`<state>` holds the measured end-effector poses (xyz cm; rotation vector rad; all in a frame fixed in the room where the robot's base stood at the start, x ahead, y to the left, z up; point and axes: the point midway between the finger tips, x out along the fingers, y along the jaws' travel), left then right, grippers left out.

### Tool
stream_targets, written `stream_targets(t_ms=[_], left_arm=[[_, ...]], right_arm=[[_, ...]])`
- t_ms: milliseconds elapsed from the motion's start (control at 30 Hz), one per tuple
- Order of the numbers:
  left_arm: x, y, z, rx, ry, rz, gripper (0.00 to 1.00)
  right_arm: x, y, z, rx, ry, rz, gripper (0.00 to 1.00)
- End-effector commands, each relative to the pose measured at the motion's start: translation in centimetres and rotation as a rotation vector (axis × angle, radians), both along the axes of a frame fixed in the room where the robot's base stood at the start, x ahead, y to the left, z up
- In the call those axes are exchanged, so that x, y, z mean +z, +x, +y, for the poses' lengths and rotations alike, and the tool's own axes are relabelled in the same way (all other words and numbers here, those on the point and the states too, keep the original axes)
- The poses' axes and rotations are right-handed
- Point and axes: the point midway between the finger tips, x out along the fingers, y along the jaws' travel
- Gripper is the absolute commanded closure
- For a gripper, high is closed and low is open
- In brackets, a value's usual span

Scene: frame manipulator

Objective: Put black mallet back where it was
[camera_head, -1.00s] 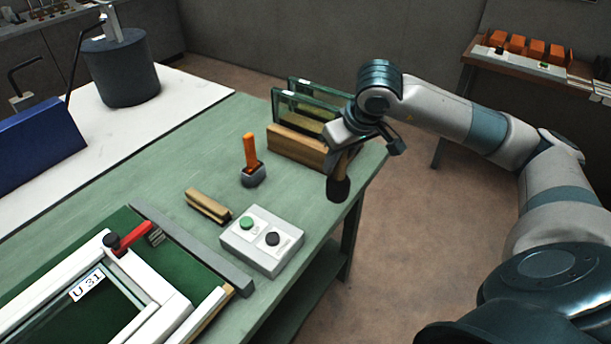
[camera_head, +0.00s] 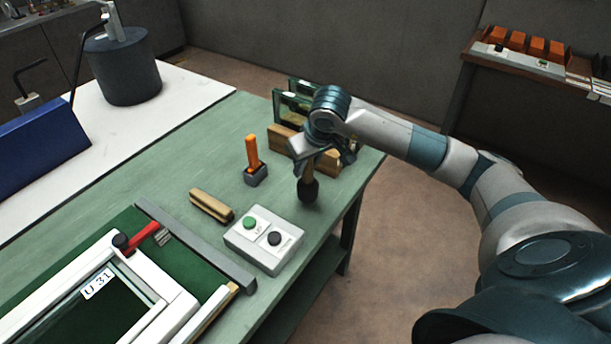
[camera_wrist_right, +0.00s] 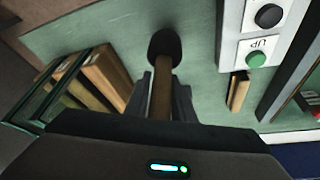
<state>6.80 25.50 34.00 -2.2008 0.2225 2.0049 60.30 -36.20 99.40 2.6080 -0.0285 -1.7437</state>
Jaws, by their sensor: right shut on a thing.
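The black mallet (camera_head: 308,190) has a dark round head and a wooden handle. My right gripper (camera_head: 311,160) is shut on its handle, and the mallet hangs head down near the right edge of the green table (camera_head: 215,150). In the right wrist view the mallet head (camera_wrist_right: 165,44) lies beyond the fingers of the right gripper (camera_wrist_right: 163,95). I cannot tell whether the head touches the table. A second mallet with an orange handle (camera_head: 252,150) and grey head stands on the table to the left. My left gripper is not in view.
A button box (camera_head: 264,240) with green and black buttons stands in front of the mallet. A wooden-backed brush (camera_head: 211,206) lies left of it. Glass panes in a wooden rack (camera_head: 285,138) stand behind my gripper. A frame fixture (camera_head: 150,290) fills the front left.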

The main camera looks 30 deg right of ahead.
Motion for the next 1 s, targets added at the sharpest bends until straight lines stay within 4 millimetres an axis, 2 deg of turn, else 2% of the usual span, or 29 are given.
stream_targets(t_ms=[433,933,967,1000], left_arm=[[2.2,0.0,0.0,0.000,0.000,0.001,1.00],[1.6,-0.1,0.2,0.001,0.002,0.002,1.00],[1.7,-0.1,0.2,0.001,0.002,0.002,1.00],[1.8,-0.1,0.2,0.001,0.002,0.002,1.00]], right_arm=[[-3.5,0.0,0.1,0.000,0.002,0.001,1.00],[-4.2,0.0,0.0,0.000,0.001,-0.002,1.00],[-4.1,0.0,0.0,0.000,0.001,0.000,0.70],[-4.1,0.0,0.0,0.000,0.001,0.000,0.61]])
